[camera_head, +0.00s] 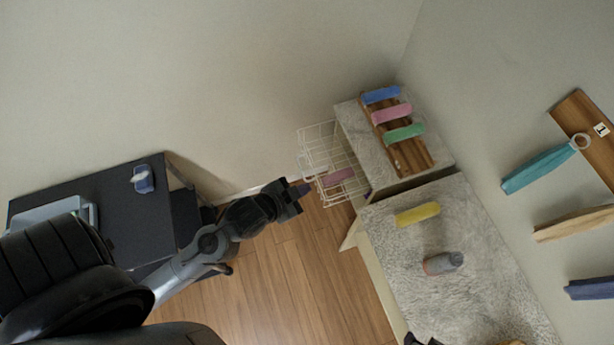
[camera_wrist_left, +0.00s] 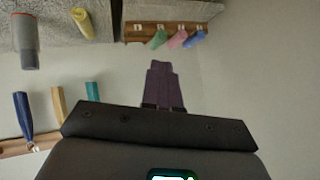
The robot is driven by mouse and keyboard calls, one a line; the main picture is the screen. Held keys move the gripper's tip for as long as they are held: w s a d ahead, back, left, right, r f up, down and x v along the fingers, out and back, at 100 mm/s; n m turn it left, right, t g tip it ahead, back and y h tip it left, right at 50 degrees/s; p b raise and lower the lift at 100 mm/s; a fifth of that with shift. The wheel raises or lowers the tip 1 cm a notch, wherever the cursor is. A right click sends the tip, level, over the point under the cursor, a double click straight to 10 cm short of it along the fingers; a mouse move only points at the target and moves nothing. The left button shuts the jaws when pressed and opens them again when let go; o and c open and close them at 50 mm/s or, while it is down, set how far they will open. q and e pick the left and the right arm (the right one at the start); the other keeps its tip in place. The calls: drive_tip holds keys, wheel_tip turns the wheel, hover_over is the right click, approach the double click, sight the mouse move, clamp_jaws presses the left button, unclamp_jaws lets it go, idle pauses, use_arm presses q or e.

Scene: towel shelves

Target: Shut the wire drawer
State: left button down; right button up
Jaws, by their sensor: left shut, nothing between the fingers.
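The white wire drawer (camera_head: 322,150) sticks out from the left side of the marble-topped cabinet (camera_head: 350,122) and stands open. In the left wrist view the shut dark fingers (camera_wrist_left: 163,82) point toward the cabinet side, and the drawer cannot be made out.
Blue, pink and green rolled towels lie on a wooden rack (camera_head: 412,158) on the cabinet. A counter (camera_head: 470,225) holds a yellow roll (camera_head: 417,213) and a grey bottle (camera_head: 443,263). A dark table (camera_head: 115,200) stands left. Wooden floor (camera_head: 300,270) is clear between.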

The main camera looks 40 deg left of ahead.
use_arm(q)
drive_tip(key=w+a+f+m+t+h+b, duration=0.1)
drive_tip(key=a+f+m+t+h+b, duration=0.15)
drive_tip(key=a+f+m+b, duration=0.65)
drive_tip(key=w+a+f+m+t+h+b, duration=0.1)
drive_tip(key=a+f+m+h+b, duration=0.25)
drive_tip(key=f+b, duration=1.15)
drive_tip(key=w+a+f+m+t+h+b, duration=0.15)
drive_tip(key=a+f+m+b, duration=0.45)
drive_tip(key=f+b, duration=0.6)
drive_tip(key=f+b+x, duration=0.1)
drive_tip(key=b+x, duration=0.1)
drive_tip(key=x, duration=1.1)
drive_tip(key=shift+d+f, duration=0.15)
drive_tip(key=shift+d, duration=0.3)
